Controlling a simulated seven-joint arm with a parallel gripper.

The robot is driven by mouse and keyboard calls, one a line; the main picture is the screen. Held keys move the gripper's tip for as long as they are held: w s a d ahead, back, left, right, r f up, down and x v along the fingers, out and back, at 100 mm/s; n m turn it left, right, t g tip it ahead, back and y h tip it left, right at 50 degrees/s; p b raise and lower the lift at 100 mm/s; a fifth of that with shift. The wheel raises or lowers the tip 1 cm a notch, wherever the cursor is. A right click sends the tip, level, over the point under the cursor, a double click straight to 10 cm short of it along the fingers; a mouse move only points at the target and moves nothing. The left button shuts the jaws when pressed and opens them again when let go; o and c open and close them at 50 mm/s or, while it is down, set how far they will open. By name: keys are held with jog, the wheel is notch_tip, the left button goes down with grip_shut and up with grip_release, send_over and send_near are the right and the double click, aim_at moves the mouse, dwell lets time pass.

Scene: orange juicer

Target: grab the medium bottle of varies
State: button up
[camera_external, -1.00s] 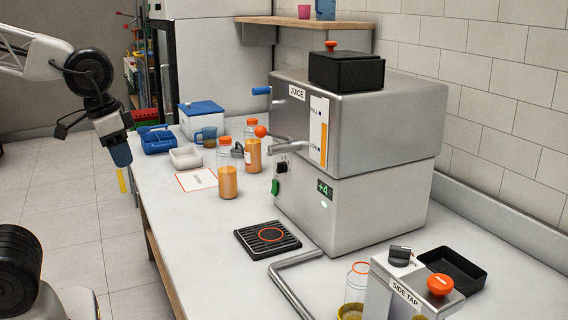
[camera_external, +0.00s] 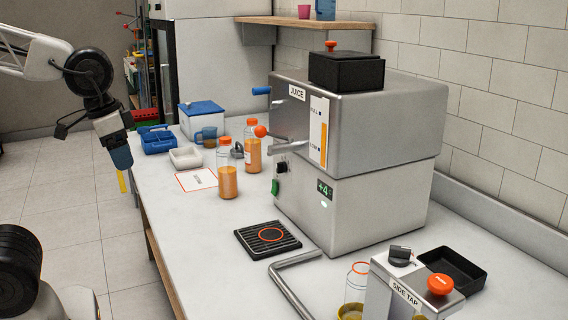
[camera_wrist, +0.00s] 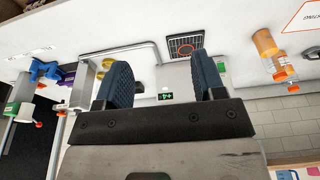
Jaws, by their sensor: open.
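Two clear bottles with orange caps and orange juice stand upright on the counter: a front bottle (camera_external: 228,182) and a rear bottle (camera_external: 252,155) with a pale label. I cannot tell which is the medium one. Bottles with orange caps also show at the right of the wrist view, the clearest being an orange-filled bottle (camera_wrist: 265,44). Another bottle (camera_external: 356,286) stands by the side tap, partly cut off by the tap. My gripper (camera_external: 122,158) hangs left of the counter edge, apart from the bottles. In the wrist view its two dark fingers (camera_wrist: 160,75) are open with nothing between them.
The juicer (camera_external: 350,150) stands right of the bottles, with a black drip grate (camera_external: 268,239) in front. The counter's front left part is clear.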

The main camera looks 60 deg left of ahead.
aim_at(220, 154)
jog(key=o, duration=0.6)
jog(key=w+a+f+n+t+y, duration=0.1)
jog(key=w+a+f+t, duration=0.15)
jog(key=w, duration=0.45)
jog(key=w+a+f+n+t, duration=0.15)
jog(key=w+a, duration=0.25)
jog(key=w, duration=0.4)
jog(key=w+a+f+n+t+y, duration=0.1)
jog(key=w+a+f+t, duration=0.15)
jog(key=w, duration=0.45)
jog(key=w+a+f+n+y, duration=0.2)
jog(key=a+f+y, duration=0.1)
jog(key=a, duration=0.4)
jog(key=w+a+f+n+t+y, duration=0.1)
jog(key=w+a+f+y, duration=0.1)
jog(key=a, duration=0.6)
jog(key=w+a+f+n+y, duration=0.2)
jog(key=a+f+y, duration=0.1)
jog(key=a, duration=0.4)
jog(key=shift+w+a+f+n+y, duration=0.15)
jog(key=shift+w+f+n, duration=0.05)
jog(key=shift+f, duration=0.25)
jog(key=shift+w+a+f+n+y, duration=0.1)
jog(key=shift+w+f+n+y, duration=0.1)
jog(key=shift+f, duration=0.2)
